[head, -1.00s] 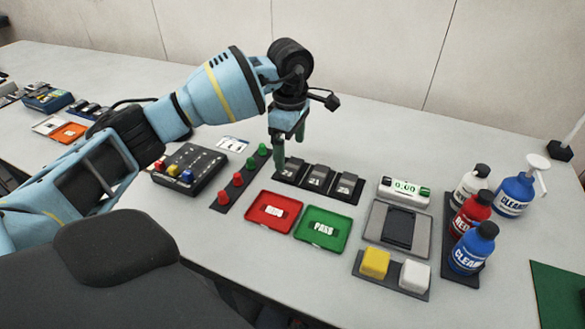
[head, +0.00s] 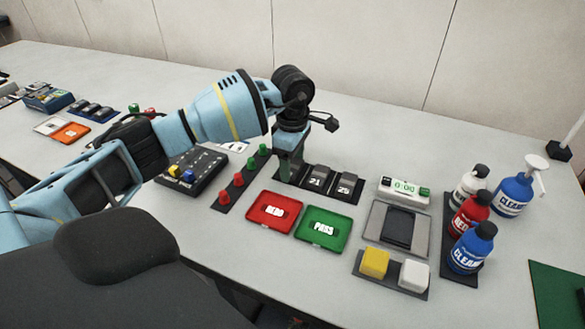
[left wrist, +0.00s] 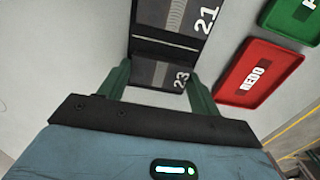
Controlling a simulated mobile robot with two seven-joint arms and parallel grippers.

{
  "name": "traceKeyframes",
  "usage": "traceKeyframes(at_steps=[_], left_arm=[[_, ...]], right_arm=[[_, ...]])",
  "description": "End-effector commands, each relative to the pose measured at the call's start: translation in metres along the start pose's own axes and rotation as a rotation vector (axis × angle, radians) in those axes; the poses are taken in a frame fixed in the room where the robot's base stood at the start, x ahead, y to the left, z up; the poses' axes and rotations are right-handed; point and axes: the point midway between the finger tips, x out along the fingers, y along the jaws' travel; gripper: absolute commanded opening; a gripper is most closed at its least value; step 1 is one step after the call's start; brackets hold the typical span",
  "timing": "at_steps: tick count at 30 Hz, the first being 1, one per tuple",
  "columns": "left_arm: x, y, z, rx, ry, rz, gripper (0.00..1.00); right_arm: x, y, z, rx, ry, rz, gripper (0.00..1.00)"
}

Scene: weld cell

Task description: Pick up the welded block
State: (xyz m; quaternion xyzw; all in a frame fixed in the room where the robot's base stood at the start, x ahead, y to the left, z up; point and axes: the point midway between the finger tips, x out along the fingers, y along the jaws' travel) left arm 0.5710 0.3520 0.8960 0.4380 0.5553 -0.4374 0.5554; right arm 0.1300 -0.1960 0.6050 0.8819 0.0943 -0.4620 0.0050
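Three dark blocks with grey, number-marked tops stand in a row on a dark rack. The leftmost, marked 23 in the left wrist view (left wrist: 156,74), is mostly hidden behind my gripper in the head view. The middle block, marked 21 (head: 316,181), and the right block (head: 344,187) show clearly. My left gripper (head: 290,170) points down over the leftmost block. In the left wrist view (left wrist: 158,84) its green fingers stand on either side of block 23, open around it, with little gap. My right gripper is out of view.
A red REDO tray (head: 264,226) and a green PASS tray (head: 308,240) lie in front of the rack. A strip of red and green knobs (head: 228,200) is to the left. A grey fixture (head: 418,247), a 0:00 display (head: 405,188) and bottles (head: 470,249) are to the right.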

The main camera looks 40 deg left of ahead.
Motion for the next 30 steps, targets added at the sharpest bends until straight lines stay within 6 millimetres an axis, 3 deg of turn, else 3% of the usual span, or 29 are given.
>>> traceKeyframes(at_steps=[1,6,17,24,30], left_arm=[[0.0,0.0,0.0,0.0,0.0,0.0,0.5],[-0.001,0.0,0.0,0.0,-0.001,0.001,0.31],[-0.007,0.001,0.0,0.0,-0.002,0.002,0.31],[-0.035,0.001,0.0,0.001,-0.003,0.005,0.31],[-0.038,-0.031,0.001,0.003,0.001,0.0,0.31]], right_arm=[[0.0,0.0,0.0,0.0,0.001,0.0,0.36],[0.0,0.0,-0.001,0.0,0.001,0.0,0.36],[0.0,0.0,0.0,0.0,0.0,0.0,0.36],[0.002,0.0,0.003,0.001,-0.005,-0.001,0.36],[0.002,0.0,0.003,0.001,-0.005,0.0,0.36]])
